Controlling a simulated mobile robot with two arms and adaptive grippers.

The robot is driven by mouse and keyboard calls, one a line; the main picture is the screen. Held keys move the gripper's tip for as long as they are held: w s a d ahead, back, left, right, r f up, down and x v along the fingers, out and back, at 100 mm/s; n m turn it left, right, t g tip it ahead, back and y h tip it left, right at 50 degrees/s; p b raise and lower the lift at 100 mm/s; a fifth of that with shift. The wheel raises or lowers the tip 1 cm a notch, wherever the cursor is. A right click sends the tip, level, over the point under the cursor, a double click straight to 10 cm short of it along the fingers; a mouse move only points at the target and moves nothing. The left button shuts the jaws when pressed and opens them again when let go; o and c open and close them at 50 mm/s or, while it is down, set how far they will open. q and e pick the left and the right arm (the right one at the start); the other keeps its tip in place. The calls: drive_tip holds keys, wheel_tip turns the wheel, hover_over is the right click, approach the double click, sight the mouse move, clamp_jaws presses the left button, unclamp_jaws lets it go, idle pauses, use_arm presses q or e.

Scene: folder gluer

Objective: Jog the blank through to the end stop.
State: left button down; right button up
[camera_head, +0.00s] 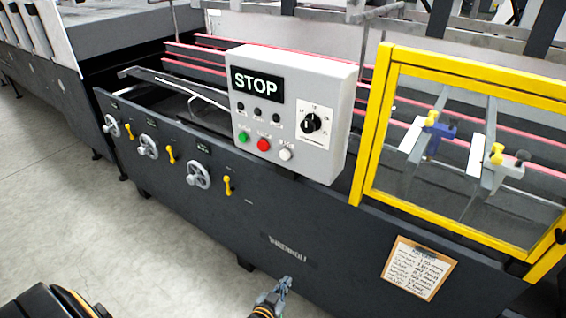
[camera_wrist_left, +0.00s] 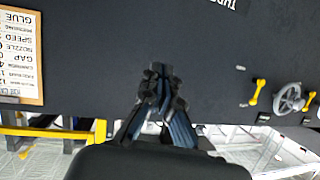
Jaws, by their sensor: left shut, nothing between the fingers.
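The control box (camera_head: 288,112) on the machine's front has a dark display reading STOP, a green button (camera_head: 243,136), a red button (camera_head: 264,144), a white button (camera_head: 286,154) and a black rotary knob (camera_head: 311,123). I cannot make out a blank or the end stop for certain. My left gripper (camera_head: 283,287) is low in front of the dark front panel, below the control box and touching none of its buttons. It is shut and empty; its closed fingers also show in the left wrist view (camera_wrist_left: 158,78). My right gripper is not in view.
The dark machine panel (camera_head: 250,215) carries several handwheels (camera_head: 198,175) and yellow levers (camera_head: 228,186). A yellow-framed clear guard (camera_head: 372,125) stands at the right, above a clipboard (camera_head: 418,268). Bare floor (camera_head: 60,200) lies at the left.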

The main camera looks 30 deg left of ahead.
use_arm(q)
drive_tip(key=w+a+r+n+t+y+b, duration=0.1)
drive_tip(key=w+a+r+t+y, duration=0.2)
drive_tip(key=r, duration=0.5)
drive_tip(key=w+a+r+n+t+y+b, duration=0.1)
drive_tip(key=w+a+r+t, duration=0.2)
drive_tip(key=r, duration=0.5)
drive_tip(key=a+r+n+t+y+b, duration=0.1)
drive_tip(key=a+r+y, duration=0.1)
drive_tip(key=r, duration=0.6)
drive_tip(key=s+a+r+n+t+y+b, duration=0.1)
drive_tip(key=a+r+n+y, duration=0.1)
drive_tip(key=r, duration=0.6)
drive_tip(key=shift+a+r+y, duration=0.4)
drive_tip(key=shift+a+y, duration=0.4)
drive_tip(key=shift+y, duration=0.3)
drive_tip(key=b, duration=0.4)
approach(284, 155)
drive_tip(key=w+a+r, duration=0.2)
drive_tip(key=a+r, duration=0.2)
drive_tip(key=shift+w+d+r+b, duration=0.15)
drive_tip(key=shift+w+b, duration=0.2)
drive_tip(key=shift+w, duration=0.25)
